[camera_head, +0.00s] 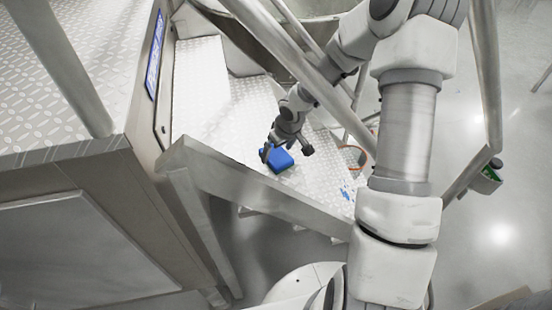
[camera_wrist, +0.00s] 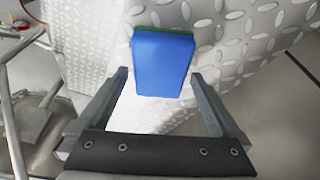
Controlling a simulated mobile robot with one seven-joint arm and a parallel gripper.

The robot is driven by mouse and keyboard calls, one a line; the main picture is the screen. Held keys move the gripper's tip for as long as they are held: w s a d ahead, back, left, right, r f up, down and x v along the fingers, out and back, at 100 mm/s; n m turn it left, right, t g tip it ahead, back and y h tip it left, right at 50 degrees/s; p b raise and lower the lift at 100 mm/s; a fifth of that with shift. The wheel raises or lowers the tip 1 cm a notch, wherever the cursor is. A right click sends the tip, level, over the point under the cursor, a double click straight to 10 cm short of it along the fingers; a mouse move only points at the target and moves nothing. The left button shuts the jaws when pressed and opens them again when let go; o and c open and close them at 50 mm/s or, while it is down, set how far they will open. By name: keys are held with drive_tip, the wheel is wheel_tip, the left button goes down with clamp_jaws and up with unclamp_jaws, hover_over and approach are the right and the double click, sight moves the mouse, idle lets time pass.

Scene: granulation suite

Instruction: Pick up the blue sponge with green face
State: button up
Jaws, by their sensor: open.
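The blue sponge (camera_head: 277,160) lies on the light diamond-plate platform (camera_head: 215,92). In the wrist view the blue sponge (camera_wrist: 163,66) sits at top centre, with its green face (camera_wrist: 165,30) showing as a thin strip along the far edge. My gripper (camera_head: 285,150) is right over the sponge in the head view. In the wrist view my gripper (camera_wrist: 158,78) is open, with one finger on each side of the sponge's near end. Gaps show between the fingers and the sponge, and nothing is held. The height of the fingertips above the plate is hard to tell.
Metal railings (camera_head: 250,190) run in front of and above the platform, close to my arm. An orange-brown ring (camera_head: 353,158) and small blue bits (camera_head: 346,193) are right of the sponge. A blue sign (camera_head: 155,55) is on the panel at left. Bare plate surrounds the sponge.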

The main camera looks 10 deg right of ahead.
drive_tip(key=shift+w+a+f, duration=0.1)
drive_tip(key=shift+w+f, duration=0.1)
drive_tip(key=shift+f, duration=0.4)
drive_tip(key=c, duration=1.2)
